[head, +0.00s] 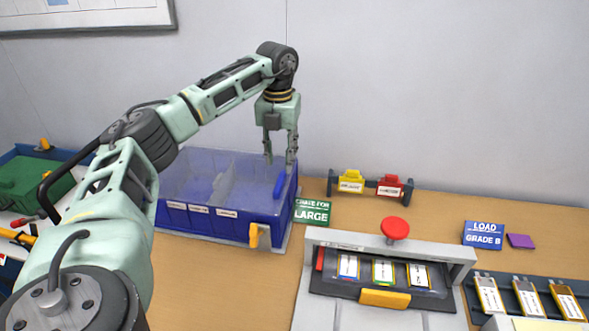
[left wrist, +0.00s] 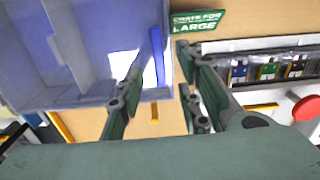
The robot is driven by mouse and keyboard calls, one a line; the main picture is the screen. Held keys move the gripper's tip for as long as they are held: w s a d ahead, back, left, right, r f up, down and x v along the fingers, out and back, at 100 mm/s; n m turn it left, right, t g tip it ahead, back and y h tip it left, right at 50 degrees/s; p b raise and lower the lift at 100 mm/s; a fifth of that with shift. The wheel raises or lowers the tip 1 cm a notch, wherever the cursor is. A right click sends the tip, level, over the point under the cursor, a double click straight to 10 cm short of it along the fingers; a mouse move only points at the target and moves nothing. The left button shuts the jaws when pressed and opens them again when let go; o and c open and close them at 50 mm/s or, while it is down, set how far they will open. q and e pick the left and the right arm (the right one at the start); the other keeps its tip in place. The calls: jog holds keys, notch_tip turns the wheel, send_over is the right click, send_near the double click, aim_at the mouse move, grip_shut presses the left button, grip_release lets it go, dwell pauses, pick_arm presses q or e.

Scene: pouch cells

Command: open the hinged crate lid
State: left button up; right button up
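The blue crate (head: 205,221) stands on the table left of centre, with dividers inside. Its clear lid (head: 190,172) appears to lie shut over the top; the lid also shows in the left wrist view (left wrist: 110,30). A blue bar-shaped handle (head: 279,187) stands at the lid's right side and shows in the left wrist view (left wrist: 157,55). A yellow latch (head: 254,236) is on the crate's front. My left gripper (head: 280,160) points down just above the handle, open and empty, its fingers apart on either side of it. I cannot tell whether they touch it. My right gripper is out of view.
A green sign (head: 312,213) reading "LARGE" stands right of the crate. A grey station with a red button (head: 395,228) and pouch cells is at front right. A rack with yellow and red tags (head: 370,186) is behind. A green box (head: 30,183) lies far left.

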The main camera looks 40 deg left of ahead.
aim_at(280, 181)
pick_arm(q)
jog(key=f+p, duration=0.1)
jog(key=f, duration=0.6)
jog(key=shift+s+f, duration=0.2)
jog(key=shift+c, duration=0.2)
grip_shut()
